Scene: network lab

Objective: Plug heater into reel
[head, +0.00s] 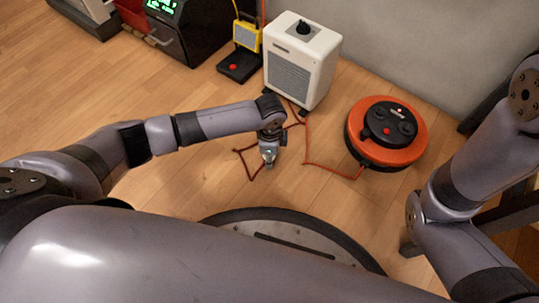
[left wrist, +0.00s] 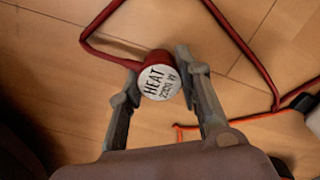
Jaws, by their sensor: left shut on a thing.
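The heater (head: 312,48) is a white box with a grey grille and a black top knob, standing on the floor by the wall. The reel (head: 418,134) is a round orange drum with a black centre carrying sockets and a small red light, lying flat right of the heater. My left gripper (head: 268,158) is low over the floor, in front of the heater and left of the reel. In the left wrist view it is shut on the heater plug (left wrist: 159,82), whose round white face reads HEAT 2200 W. A dark red cord (left wrist: 104,20) leads from the plug. My right gripper is out of view.
An orange cord (head: 333,168) runs across the floor to the reel. A black-and-yellow device (head: 246,38) with a red-button base stands left of the heater, beside a black unit with a green display (head: 190,30). The wooden floor between gripper and reel is mostly clear.

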